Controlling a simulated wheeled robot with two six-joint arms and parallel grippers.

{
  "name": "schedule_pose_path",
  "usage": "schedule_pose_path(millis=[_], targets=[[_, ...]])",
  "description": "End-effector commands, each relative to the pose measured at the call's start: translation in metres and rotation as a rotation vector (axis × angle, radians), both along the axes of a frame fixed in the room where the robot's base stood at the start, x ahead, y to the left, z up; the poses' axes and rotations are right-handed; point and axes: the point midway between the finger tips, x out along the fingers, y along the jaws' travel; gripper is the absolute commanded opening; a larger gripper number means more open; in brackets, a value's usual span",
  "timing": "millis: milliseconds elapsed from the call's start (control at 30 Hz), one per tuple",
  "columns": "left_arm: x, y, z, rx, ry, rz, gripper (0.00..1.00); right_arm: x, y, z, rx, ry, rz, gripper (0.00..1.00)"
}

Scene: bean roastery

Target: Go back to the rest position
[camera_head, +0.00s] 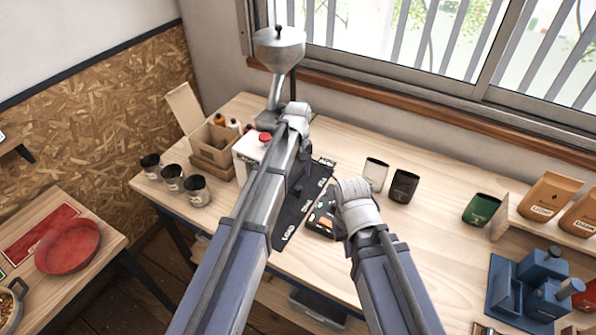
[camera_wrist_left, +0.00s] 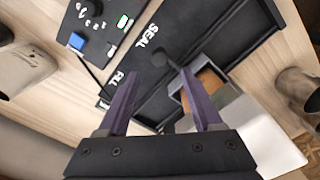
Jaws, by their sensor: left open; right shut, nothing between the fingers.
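My left gripper (camera_wrist_left: 155,85) is open in the left wrist view, with nothing between its two purple fingers. It hangs above a black mat with white labels, one reading SEAL. In the head view the left arm reaches up from the bottom to the middle of the table, and its wrist hides most of the fingers. My right gripper (camera_head: 355,207) is shut and empty over the table, right of the mat; its fingertips are mostly hidden behind the wrist.
The black mat (camera_head: 289,222) lies beneath my arms, beside a dark control panel (camera_head: 320,222). A grinder with funnel (camera_head: 278,50) stands behind.

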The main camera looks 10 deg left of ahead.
Motion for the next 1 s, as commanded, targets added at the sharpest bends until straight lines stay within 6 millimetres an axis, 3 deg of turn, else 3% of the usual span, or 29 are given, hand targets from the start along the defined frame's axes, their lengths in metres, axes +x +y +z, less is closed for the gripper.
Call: schedule_pose_path(millis=[100, 633, 767, 1000], targets=[[0.000, 0.000, 0.009, 0.000, 0.000, 0.000, 0.67, 0.000, 0.000, 0.010, 0.000, 0.000, 0.000, 0.00], [-0.006, -0.002, 0.007, 0.002, 0.001, -0.012, 0.67, 0.000, 0.000, 0.007, 0.000, 0.000, 0.000, 0.00], [-0.055, -0.019, 0.000, 0.016, 0.009, -0.129, 0.67, 0.000, 0.000, 0.000, 0.000, 0.000, 0.000, 0.00], [-0.191, -0.049, -0.017, 0.064, 0.040, -0.514, 0.67, 0.000, 0.000, -0.018, 0.000, 0.000, -0.001, 0.00]])
